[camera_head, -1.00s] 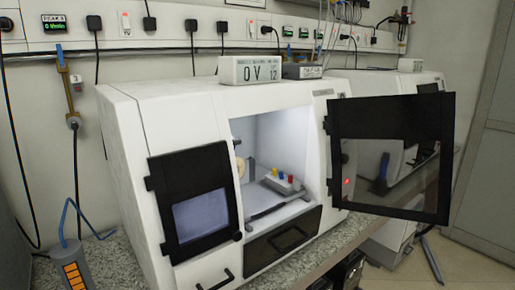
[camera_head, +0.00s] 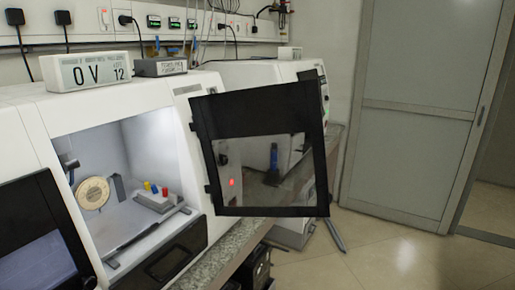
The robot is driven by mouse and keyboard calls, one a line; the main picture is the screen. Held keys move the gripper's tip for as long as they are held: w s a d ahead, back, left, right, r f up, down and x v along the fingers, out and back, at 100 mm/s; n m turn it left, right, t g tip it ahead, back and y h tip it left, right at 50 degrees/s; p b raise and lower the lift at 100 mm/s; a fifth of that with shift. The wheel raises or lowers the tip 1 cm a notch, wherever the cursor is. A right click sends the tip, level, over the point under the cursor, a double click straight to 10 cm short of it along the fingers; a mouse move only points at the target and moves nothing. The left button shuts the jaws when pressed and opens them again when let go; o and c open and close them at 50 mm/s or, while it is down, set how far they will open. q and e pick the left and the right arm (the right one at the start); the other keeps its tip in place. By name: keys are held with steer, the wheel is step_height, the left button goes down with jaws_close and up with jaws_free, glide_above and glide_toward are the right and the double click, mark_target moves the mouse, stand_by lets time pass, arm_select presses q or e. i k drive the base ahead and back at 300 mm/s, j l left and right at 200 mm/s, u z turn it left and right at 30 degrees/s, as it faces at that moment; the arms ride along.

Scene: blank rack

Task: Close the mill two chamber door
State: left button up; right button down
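The mill's chamber door (camera_head: 205,145) has a black frame and a clear pane, and stands swung open to the right on hinges at the right side of the chamber opening. The white mill (camera_head: 60,108) stands at the left on the counter. Its lit chamber (camera_head: 140,145) is open to view, with a round beige disc (camera_head: 92,193) and a small block with yellow, blue and red knobs (camera_head: 155,197) inside. Neither of my grippers shows in the view.
A second white machine (camera_head: 245,72) stands behind the open door, partly hidden by it. A display box (camera_head: 90,70) reading "0 V" sits on top of the mill. Clear floor (camera_head: 390,250) lies at the right, before a grey door (camera_head: 410,100).

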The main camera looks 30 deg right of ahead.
mark_target(294, 107)
steer(key=i+l+u, duration=0.2)
steer(key=l+u, duration=0.25)
steer(key=l, duration=0.25)
steer(key=i+l+u, duration=0.1)
steer(key=l+u, duration=0.35)
steer(key=l, duration=0.3)
steer(key=l+u, duration=0.4)
steer(key=l, duration=0.35)
steer(key=k+l+u, duration=0.15)
steer(key=l+u, duration=0.3)
steer(key=l, duration=0.3)
steer(key=l+u, duration=0.2)
steer(key=l, duration=0.3)
steer(key=k+l+u, duration=0.2)
steer(key=l, duration=0.3)
